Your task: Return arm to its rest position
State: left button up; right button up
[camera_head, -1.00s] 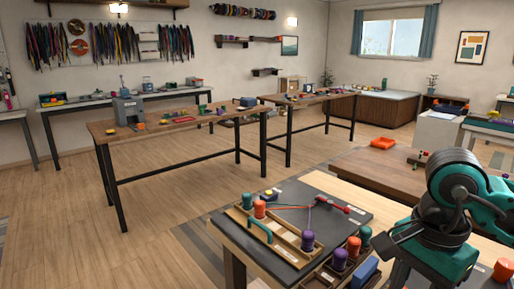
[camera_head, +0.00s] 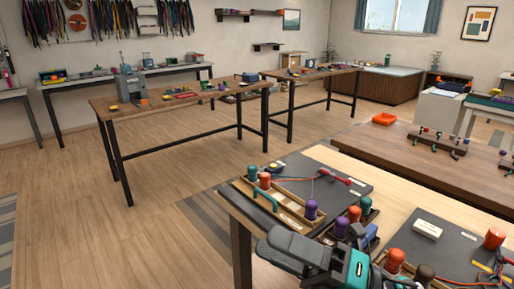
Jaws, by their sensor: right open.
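My right gripper (camera_head: 284,252), dark grey with a teal and black arm behind it, is at the bottom centre, in front of the near table's front corner. It is open, and I see nothing held in it. Behind it on the table lies a dark mat (camera_head: 345,181) with a wooden tray (camera_head: 290,207). The tray holds orange spools, a teal handle (camera_head: 266,198) and a purple spool (camera_head: 311,209). A thin cord and a red-ended piece (camera_head: 335,176) lie on the mat. My left gripper is not in view.
Purple, orange and teal spools (camera_head: 354,214) stand close behind the right arm. A second dark mat (camera_head: 460,236) with a white box (camera_head: 427,229) and an orange spool (camera_head: 494,238) lies at right. The wooden floor (camera_head: 100,225) at left is clear.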

jog(key=w+d+f+m+t+h, duration=0.2)
jog(key=d+f+m+t+h, duration=0.35)
jog(key=m, duration=0.65)
jog(key=w+d+f+m+t+h, duration=0.3)
jog(key=f+m+t+h, duration=0.45)
jog(key=m, duration=0.45)
jog(key=s+d+f+m+g+h, duration=0.3)
jog(key=s+f+m, duration=0.2)
jog(key=f, duration=0.4)
jog(key=s+d+f+m+g+h, duration=0.3)
jog(key=s+f+m, duration=0.3)
jog(key=f, duration=0.4)
jog(key=shift+s+g+h+p, duration=0.15)
jog(key=shift+g+h+p, duration=0.15)
jog(key=shift+g+h, duration=0.35)
